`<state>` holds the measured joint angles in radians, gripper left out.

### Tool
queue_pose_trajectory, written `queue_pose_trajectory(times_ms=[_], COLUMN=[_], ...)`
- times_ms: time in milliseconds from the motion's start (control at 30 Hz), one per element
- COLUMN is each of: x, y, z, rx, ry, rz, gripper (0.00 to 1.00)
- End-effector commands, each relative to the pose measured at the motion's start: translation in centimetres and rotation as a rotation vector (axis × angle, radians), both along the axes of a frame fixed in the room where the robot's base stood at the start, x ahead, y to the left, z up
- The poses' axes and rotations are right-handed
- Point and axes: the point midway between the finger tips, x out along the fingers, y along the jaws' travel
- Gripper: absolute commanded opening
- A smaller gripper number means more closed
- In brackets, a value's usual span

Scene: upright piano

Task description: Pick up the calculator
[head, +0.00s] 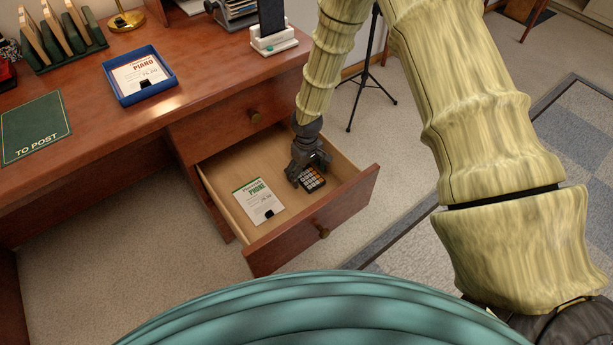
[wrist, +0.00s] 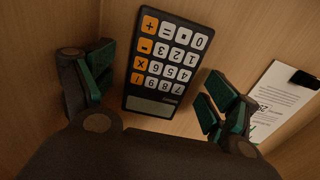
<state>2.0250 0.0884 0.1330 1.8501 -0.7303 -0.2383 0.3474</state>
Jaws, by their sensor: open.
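The calculator (head: 312,179) is small and dark with white and orange keys. It lies flat in the open desk drawer (head: 225,205), near the drawer's right end in the head view. In the wrist view the calculator (wrist: 163,62) lies between the two fingers, with its display towards my palm. My gripper (head: 308,172) points down into the drawer over the calculator and hides part of it. In the wrist view my gripper (wrist: 155,95) is open, with green pads on both sides of the calculator and a visible gap to each side.
A piano card with a black clip (head: 258,201) lies in the drawer to the left; it also shows in the wrist view (wrist: 283,100). The drawer front (head: 318,225) and side walls stand close around. The desk top holds a blue tray (head: 121,91) and a green mat (head: 35,128).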

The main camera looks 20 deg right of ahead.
Motion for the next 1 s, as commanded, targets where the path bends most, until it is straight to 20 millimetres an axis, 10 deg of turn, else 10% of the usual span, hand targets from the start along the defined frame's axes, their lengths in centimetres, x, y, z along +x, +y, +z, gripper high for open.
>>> queue_pose_trajectory(times_ms=[100, 367, 733, 1000], x=[0.0, 0.0, 0.1, 0.1], y=[0.0, 0.0, 0.0, 0.0], z=[0.0, 0.1, 0.7, 5.0], rx=[0.0, 0.0, 0.0, 0.0], ry=[0.0, 0.0, -0.001, -0.002], rz=[0.0, 0.0, 0.001, 0.0], gripper=[0.84, 0.36, 0.36, 0.36])
